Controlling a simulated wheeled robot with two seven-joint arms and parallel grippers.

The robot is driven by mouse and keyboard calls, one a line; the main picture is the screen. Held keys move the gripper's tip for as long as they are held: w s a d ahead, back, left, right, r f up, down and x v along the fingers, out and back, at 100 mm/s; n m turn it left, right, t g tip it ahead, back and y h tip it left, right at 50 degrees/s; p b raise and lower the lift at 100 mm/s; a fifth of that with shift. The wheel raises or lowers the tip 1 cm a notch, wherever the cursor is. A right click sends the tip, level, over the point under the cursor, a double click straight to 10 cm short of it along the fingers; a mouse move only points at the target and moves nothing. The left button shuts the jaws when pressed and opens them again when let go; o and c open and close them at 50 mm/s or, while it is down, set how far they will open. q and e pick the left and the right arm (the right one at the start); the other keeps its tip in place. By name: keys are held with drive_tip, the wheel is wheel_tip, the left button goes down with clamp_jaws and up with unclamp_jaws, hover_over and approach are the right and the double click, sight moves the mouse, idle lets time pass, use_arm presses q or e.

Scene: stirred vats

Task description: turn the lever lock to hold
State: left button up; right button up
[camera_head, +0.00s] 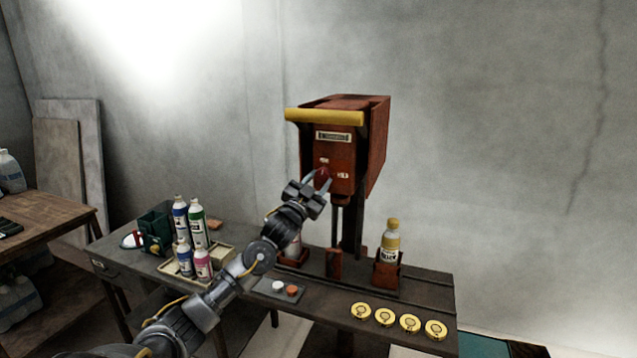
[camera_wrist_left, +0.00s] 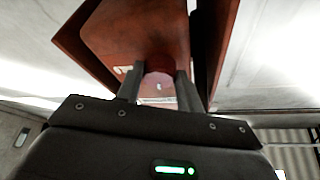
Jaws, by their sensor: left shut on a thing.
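The lever lock is a dark red knob (camera_head: 322,178) on the front of a red machine housing (camera_head: 375,140), below a small nameplate. Small white labels sit above it and to its right; their text is too small to read surely. My left gripper (camera_head: 318,184) is at the knob, its fingers on either side, shut on it. In the left wrist view the reddish round knob (camera_wrist_left: 159,72) sits between the two fingers (camera_wrist_left: 158,88), under the red housing (camera_wrist_left: 135,30). The fingers partly hide the knob. My right gripper is not in view.
A dark bench (camera_head: 330,300) carries the machine. A bottle with a yellow cap (camera_head: 390,242) stands in a red holder at right. Several yellow discs (camera_head: 384,317) line the front edge. Several bottles stand in a tray (camera_head: 228,256) at left, beside my left arm.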

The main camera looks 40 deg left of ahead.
use_arm(q)
drive_tip(key=m+h, duration=0.1)
drive_tip(key=m, duration=0.1)
drive_tip(key=m+h, duration=0.1)
drive_tip(key=m, duration=0.2)
drive_tip(key=shift+s+a+r+g, duration=0.1)
drive_tip(key=shift+a+r+g, duration=0.1)
drive_tip(key=shift+g, duration=0.1)
drive_tip(key=m, duration=0.1)
drive_tip(key=m+g+h, duration=0.1)
drive_tip(key=m, duration=0.1)
drive_tip(key=m+h+p, duration=0.1)
drive_tip(key=m, duration=0.1)
drive_tip(key=shift+a+r+g, duration=0.15)
drive_tip(key=shift+r+g, duration=0.1)
drive_tip(key=shift+g, duration=0.05)
drive_tip(key=m, duration=0.1)
drive_tip(key=m+g, duration=0.1)
drive_tip(key=m, duration=0.1)
drive_tip(key=m+p, duration=0.1)
drive_tip(key=m, duration=0.1)
drive_tip(key=shift+r+g, duration=0.3)
drive_tip(key=shift+g, duration=0.1)
drive_tip(key=shift+m+g+p, duration=0.35)
drive_tip(key=shift+m+g, duration=0.05)
drive_tip(key=shift+m, duration=0.8)
drive_tip(key=o, duration=1)
drive_tip(key=shift+s, duration=0.1)
